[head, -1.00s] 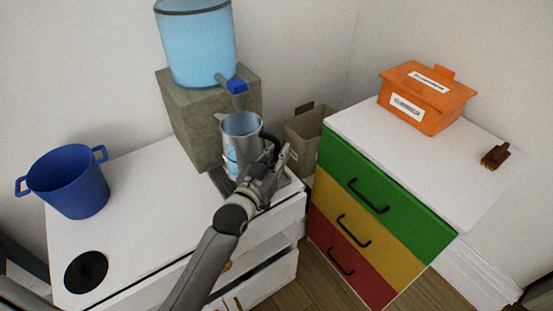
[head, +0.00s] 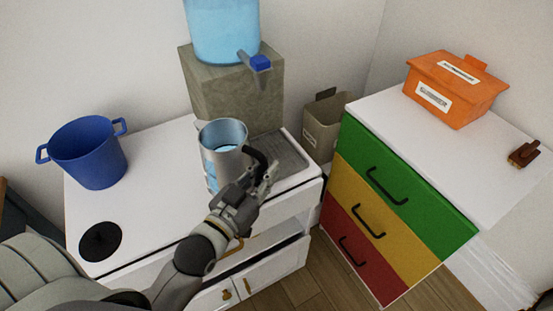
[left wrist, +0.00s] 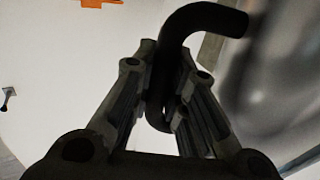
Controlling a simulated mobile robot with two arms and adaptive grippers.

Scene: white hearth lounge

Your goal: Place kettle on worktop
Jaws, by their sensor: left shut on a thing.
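The kettle (head: 222,150) is a silver open-topped metal vessel with light blue water inside and a black curved handle. My left gripper (head: 264,178) is shut on that handle, on the kettle's right side. The left wrist view shows the dark handle (left wrist: 180,35) between the two fingers, with the blurred metal body (left wrist: 275,75) at right. The kettle is upright, over the front part of the white worktop (head: 150,195); I cannot tell whether its base touches it, as the gripper hides part of it. My right gripper is not in view.
A blue pot (head: 92,155) and a round black plate (head: 101,241) are on the worktop's left side. The water dispenser (head: 222,30) stands on a stone block (head: 240,95), with a grey drip tray (head: 277,156) in front. A coloured drawer unit (head: 400,200) stands right. The worktop's middle is clear.

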